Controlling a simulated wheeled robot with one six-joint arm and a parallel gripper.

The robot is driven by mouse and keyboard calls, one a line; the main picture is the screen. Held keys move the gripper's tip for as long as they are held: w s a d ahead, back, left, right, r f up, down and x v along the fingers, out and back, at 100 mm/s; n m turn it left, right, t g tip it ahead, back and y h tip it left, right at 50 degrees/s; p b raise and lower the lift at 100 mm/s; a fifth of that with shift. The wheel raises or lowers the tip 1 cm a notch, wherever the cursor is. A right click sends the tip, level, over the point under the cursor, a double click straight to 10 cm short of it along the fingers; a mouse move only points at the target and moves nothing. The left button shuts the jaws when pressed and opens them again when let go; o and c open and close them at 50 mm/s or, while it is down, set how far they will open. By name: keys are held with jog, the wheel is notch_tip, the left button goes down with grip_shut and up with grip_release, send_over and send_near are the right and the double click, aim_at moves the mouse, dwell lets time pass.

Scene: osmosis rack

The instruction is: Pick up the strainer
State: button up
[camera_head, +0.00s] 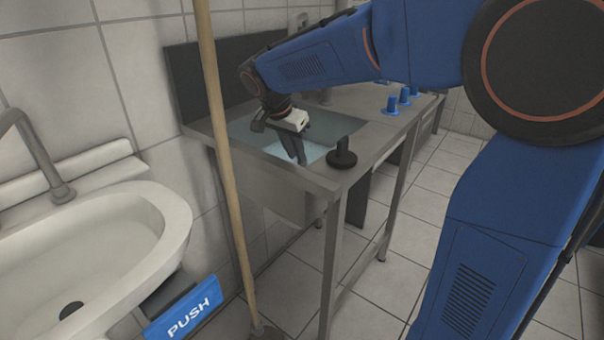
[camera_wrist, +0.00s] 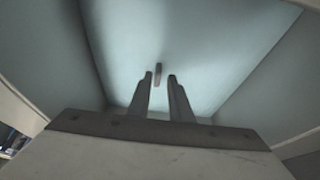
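My gripper (camera_head: 279,145) points down into the steel sink basin (camera_head: 240,131) of the counter. In the wrist view, the gripper's two fingers (camera_wrist: 160,77) stand apart with a gap between them, and nothing is held. A small grey upright piece (camera_wrist: 158,66) shows just beyond the gap against the pale basin surface. I cannot tell for sure whether it is the strainer or how far below the fingertips it is.
A black round-based knob (camera_head: 342,157) sits at the counter's front corner. Several blue fittings (camera_head: 391,105) stand farther right on the counter. A wooden pole (camera_head: 222,130) stands before the counter's left end. A white washbasin (camera_head: 150,215) and a blue PUSH panel (camera_head: 187,314) are at left.

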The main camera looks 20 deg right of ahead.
jog(key=shift+d+x, duration=0.15)
jog(key=shift+x, duration=1.4)
jog(key=shift+d+x, duration=0.1)
jog(key=shift+x, duration=1.45)
jog(key=shift+r, duration=0.1)
jog(key=shift+c, duration=0.4)
grip_shut()
